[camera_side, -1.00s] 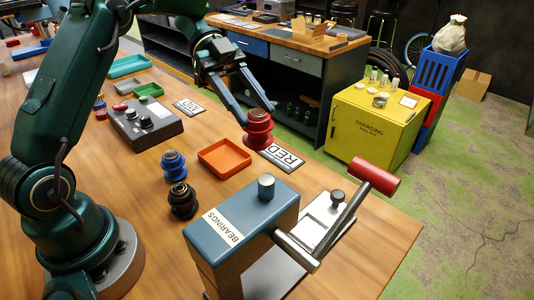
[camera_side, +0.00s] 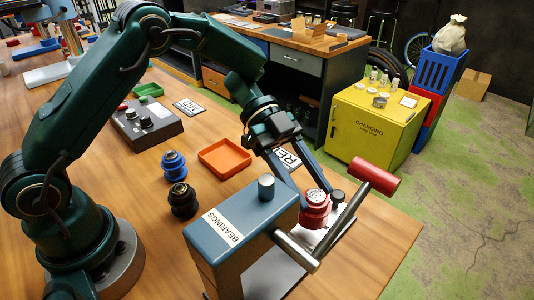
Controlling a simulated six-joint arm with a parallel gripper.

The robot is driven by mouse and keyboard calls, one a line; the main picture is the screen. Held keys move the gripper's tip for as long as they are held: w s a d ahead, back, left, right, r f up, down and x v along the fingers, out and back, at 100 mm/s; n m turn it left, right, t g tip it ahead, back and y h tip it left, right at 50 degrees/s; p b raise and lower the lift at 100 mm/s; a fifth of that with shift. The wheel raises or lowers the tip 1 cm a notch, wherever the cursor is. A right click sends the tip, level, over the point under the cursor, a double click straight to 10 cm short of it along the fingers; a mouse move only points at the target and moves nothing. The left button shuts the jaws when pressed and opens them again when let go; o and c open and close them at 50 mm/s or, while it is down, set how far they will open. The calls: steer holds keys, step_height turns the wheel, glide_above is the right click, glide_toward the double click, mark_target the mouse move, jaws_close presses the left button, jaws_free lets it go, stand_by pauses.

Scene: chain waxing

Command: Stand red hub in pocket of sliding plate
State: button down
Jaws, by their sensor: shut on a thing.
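The red hub (camera_side: 315,210) is upright in my gripper (camera_side: 308,192), whose fingers are shut on it. It is over or on the light sliding plate (camera_side: 338,229), beside the plate's dark knob (camera_side: 337,196). The hub covers much of the plate, so its pocket is hidden and I cannot tell if the hub's base sits in it. The blue-grey bearing press (camera_side: 245,222), labelled BEARINGS, stands in front and to the left, with its red-handled lever (camera_side: 373,177) to the right of the hub.
A blue hub (camera_side: 174,165) and a black hub (camera_side: 182,200) stand left of the press. An orange tray (camera_side: 224,158) lies behind them, near the partly covered RED card (camera_side: 287,158). A grey control box (camera_side: 145,125) is farther left. The table's right front is clear.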

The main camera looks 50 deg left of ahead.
steer(key=shift+f, duration=1.3)
steer(key=shift+f, duration=0.15)
steer(key=shift+c, duration=1.5)
jaws_free()
